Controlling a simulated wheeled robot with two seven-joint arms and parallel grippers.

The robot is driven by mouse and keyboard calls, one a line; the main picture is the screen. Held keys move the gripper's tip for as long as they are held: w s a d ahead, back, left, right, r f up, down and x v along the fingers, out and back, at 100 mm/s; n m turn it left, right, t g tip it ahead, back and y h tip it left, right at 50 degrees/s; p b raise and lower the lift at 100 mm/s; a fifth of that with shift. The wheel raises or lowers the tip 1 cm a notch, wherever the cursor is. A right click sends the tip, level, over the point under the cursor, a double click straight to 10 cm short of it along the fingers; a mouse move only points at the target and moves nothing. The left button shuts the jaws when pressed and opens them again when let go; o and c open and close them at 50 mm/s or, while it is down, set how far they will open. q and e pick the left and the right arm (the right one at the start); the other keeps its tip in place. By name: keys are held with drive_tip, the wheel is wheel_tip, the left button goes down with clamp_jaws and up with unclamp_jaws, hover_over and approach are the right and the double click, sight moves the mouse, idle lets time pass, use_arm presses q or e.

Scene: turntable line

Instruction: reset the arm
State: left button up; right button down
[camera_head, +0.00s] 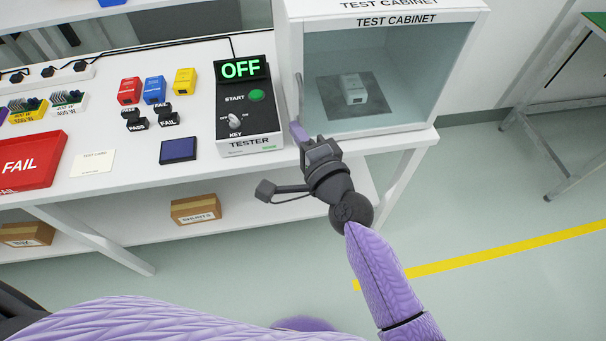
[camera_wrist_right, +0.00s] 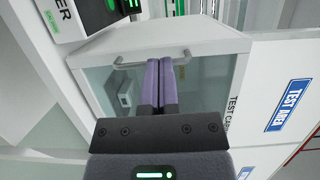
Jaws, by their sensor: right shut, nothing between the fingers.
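My right gripper (camera_head: 297,131) is at the front left edge of the test cabinet, beside the cabinet's handle. In the right wrist view its two purple fingers (camera_wrist_right: 160,85) lie together with nothing between them, and the metal door handle (camera_wrist_right: 150,60) is just beyond and around them. I cannot tell if they touch it. The test cabinet (camera_head: 413,19) has a clear front that looks closed, with a small white block (camera_head: 353,89) inside on a dark pad. My left gripper is not in view.
The tester (camera_head: 243,143) stands left of the cabinet, its display reading OFF. Red, blue and yellow blocks (camera_head: 155,90), stamps, a blue pad (camera_head: 178,150) and a red FAIL tray (camera_head: 55,140) occupy the table. Labelled boxes (camera_head: 196,209) sit on the lower shelf.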

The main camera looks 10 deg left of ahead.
drive_tip(key=s+d+f+n+g+p, duration=0.1)
drive_tip(key=s+d+n+g, duration=0.15)
drive_tip(key=s, duration=0.35)
drive_tip(key=s+d+f+n+g, duration=0.1)
drive_tip(key=s+n, duration=0.3)
drive_tip(key=s, duration=0.1)
drive_tip(key=s+d+f+n+g+h, duration=0.35)
drive_tip(key=s+d+h, duration=0.25)
drive_tip(key=d, duration=0.4)
drive_tip(key=s+d+f+n+g+h, duration=0.25)
drive_tip(key=s+d+g+h, duration=0.2)
drive_tip(key=d, duration=0.55)
drive_tip(key=s+f, duration=0.2)
drive_tip(key=f, duration=0.7)
drive_tip(key=s+f, duration=0.2)
drive_tip(key=f, duration=0.7)
drive_tip(key=s+d+f+g, duration=0.1)
drive_tip(key=s+d+f, duration=0.2)
drive_tip(key=s+f, duration=0.7)
drive_tip(key=s+h, duration=0.1)
drive_tip(key=s, duration=0.1)
drive_tip(key=shift+s+g, duration=0.35)
drive_tip(key=shift+s, duration=0.05)
